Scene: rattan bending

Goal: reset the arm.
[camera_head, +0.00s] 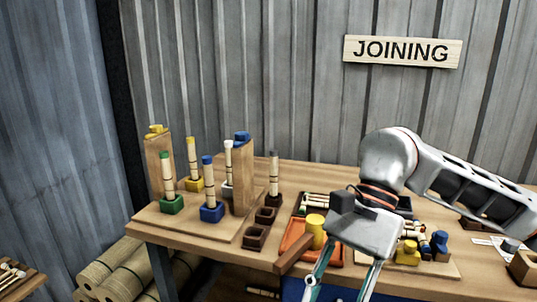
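My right arm comes in from the right, over the wooden workbench (190,232). My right gripper (339,288) points down at the bench's front edge, its two fingers spread apart and cut off by the bottom of the picture. Nothing shows between the visible parts of the fingers. My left arm and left gripper are not in view.
A board at left holds upright rattan sticks in green (172,204), yellow (194,183) and blue (211,212) bases, beside tall wooden posts (243,180). A yellow-headed mallet (316,232) lies on an orange tray (299,228). Small parts crowd the right side behind my gripper.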

